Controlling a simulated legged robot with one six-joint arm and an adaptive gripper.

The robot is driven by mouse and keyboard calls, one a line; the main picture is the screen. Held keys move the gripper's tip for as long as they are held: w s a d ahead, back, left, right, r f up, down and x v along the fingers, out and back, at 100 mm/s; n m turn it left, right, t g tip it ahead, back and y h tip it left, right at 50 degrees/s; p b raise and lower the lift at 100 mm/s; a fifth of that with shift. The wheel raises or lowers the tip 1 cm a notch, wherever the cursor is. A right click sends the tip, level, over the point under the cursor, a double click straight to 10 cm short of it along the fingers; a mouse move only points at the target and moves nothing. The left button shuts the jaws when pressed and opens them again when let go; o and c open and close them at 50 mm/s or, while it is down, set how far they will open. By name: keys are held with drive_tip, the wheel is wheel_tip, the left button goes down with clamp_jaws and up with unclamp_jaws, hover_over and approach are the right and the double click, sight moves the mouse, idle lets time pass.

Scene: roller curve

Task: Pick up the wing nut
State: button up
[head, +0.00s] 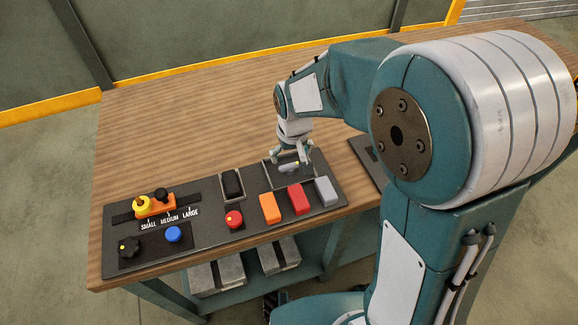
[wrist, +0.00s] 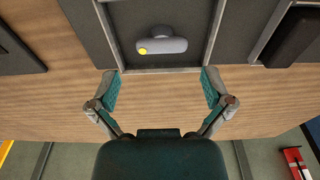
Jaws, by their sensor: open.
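The likely wing nut (wrist: 165,46) is a grey rounded bar with a yellow dot at one end, on a round grey base. It sits inside a framed dark recess (wrist: 125,52) in the wrist view. In the head view the wing nut (head: 288,168) is at the panel's back right, partly hidden by my gripper. My gripper (wrist: 160,88) is open and empty, its two teal-padded fingers spread wide. In the wrist view the wing nut lies beyond the fingertips, centred between them and not touched. In the head view my gripper (head: 290,155) is close above the recess.
The dark panel (head: 205,252) on the wooden table (head: 190,110) carries a black rocker (head: 232,185), a red button (head: 234,219), orange (head: 269,208), red (head: 298,198) and grey (head: 325,191) blocks, an orange slider (head: 157,206) and knobs at left. The table behind is clear.

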sight(289, 165)
drive_tip(key=f, duration=0.4)
drive_tip(key=shift+w+a+f, duration=0.1)
drive_tip(key=shift+w+f, duration=0.2)
drive_tip(key=shift+f, duration=0.05)
drive_tip(key=shift+a+f, duration=0.25)
drive_tip(key=shift+d, duration=0.2)
drive_tip(key=c, duration=0.9)
drive_tip(key=shift+a+r, duration=0.1)
drive_tip(key=shift+r, duration=0.05)
